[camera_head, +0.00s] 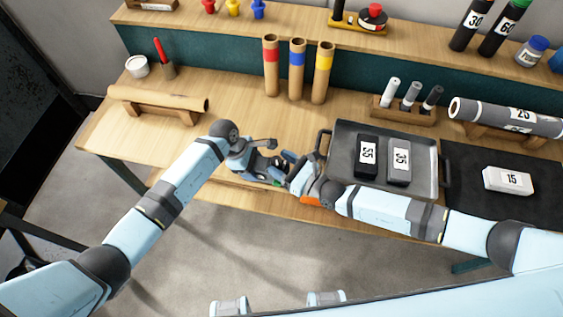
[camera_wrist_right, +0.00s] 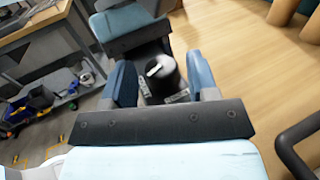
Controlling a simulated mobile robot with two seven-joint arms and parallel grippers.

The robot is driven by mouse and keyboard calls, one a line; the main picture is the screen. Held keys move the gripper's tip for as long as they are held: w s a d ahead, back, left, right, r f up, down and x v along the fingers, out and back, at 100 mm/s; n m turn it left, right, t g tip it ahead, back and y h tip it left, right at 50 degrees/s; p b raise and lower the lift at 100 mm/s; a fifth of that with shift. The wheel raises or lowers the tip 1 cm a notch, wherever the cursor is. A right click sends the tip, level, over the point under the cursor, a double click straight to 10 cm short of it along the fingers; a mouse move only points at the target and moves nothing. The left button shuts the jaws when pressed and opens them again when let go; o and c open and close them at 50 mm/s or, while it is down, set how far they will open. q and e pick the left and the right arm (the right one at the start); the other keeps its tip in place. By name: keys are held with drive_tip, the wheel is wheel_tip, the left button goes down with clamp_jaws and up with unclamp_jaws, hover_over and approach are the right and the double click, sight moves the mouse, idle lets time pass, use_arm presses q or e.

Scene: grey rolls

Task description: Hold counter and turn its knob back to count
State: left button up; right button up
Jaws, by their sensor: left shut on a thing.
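The counter (camera_wrist_right: 162,78) is a small black body with a round dark knob (camera_wrist_right: 160,68) bearing a pale mark; part of a label reading "COUNT" shows beside it. In the head view the counter is mostly hidden between my grippers, near the table's front edge. My left gripper (camera_head: 268,168) is shut on the counter. My right gripper (camera_wrist_right: 162,80) has its blue fingers on either side of the knob, with narrow gaps visible, so it appears open around it. It also shows in the head view (camera_head: 289,167).
A brown roll on a stand (camera_head: 158,99) lies at left. Three cardboard tubes (camera_head: 297,75) stand behind. Bare wood lies between.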

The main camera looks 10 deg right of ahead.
use_arm(q)
drive_tip(key=shift+a+f, duration=0.1)
drive_tip(key=shift+f, duration=0.1)
use_arm(e)
drive_tip(key=c, duration=0.7)
drive_tip(key=shift+s+a, duration=0.15)
drive_tip(key=shift+a, duration=0.05)
drive_tip(key=m+t+h, duration=0.2)
drive_tip(key=h, duration=0.1)
drive_tip(key=shift+s+a+m+t, duration=0.1)
drive_tip(key=shift+a+m+t, duration=0.05)
drive_tip(key=shift+m+t, duration=0.25)
drive_tip(key=shift+m+t+h, duration=0.8)
drive_tip(key=shift+m+h, duration=0.1)
drive_tip(key=shift+h, duration=0.5)
drive_tip(key=o, duration=0.9)
